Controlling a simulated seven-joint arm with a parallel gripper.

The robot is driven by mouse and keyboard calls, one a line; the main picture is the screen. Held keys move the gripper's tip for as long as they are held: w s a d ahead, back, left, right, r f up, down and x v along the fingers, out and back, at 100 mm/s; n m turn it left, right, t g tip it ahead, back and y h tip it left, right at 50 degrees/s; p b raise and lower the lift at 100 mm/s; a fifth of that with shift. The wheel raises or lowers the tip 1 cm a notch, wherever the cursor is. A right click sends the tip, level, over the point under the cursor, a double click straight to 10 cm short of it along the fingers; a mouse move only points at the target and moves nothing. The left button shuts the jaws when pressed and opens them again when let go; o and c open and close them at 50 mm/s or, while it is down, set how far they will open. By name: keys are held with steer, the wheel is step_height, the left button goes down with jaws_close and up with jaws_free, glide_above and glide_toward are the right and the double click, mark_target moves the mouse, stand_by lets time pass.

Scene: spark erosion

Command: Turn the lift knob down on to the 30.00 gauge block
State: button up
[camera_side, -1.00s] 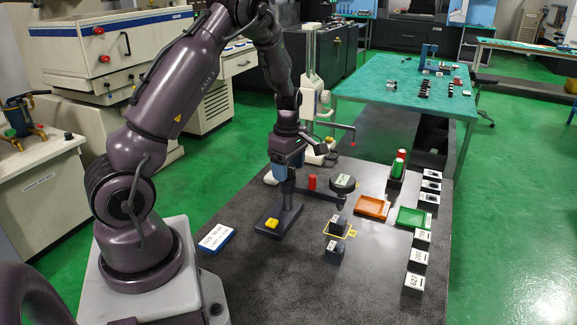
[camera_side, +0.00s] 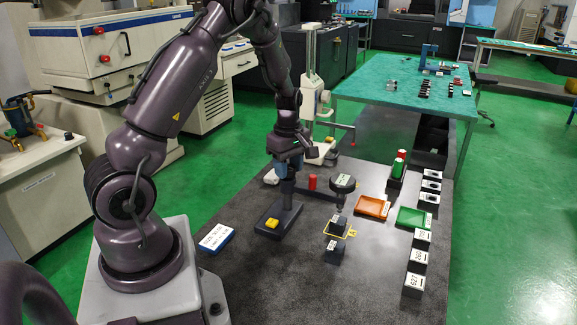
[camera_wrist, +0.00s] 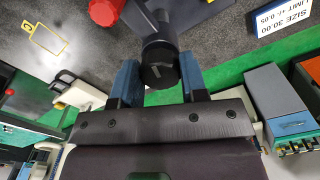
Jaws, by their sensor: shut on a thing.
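The lift knob (camera_wrist: 158,70) is a round black knob in the wrist view, between the blue fingers of my gripper (camera_wrist: 158,82). My gripper is shut on it; in the side view the gripper (camera_side: 287,172) is at the top of the stand's column and hides the knob. The stand has a dark base (camera_side: 284,222) with a yellow pad. A dark block (camera_side: 338,222) stands below the dial, and a labelled dark block (camera_side: 333,246) is nearer. I cannot read which block is 30.00, nor tell whether the dial touches one.
A blue-edged sign (camera_side: 216,237) reads SIZE 30.00 in the wrist view. A red cap (camera_side: 312,182) stands close beside the column. Orange (camera_side: 372,207) and green (camera_side: 414,218) trays and several labelled blocks are at the right. The front of the table is bare.

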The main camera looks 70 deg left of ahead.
steer(key=m, duration=0.4)
steer(key=shift+m, duration=0.4)
steer(key=m, duration=0.4)
steer(key=shift+s, duration=0.1)
steer(key=m, duration=0.9)
steer(key=shift+m, duration=0.3)
steer(key=shift+s, duration=0.1)
steer(key=o, duration=0.9)
steer(key=shift+o, duration=0.2)
steer(key=shift+a, duration=0.1)
step_height(320, 180, up, 13)
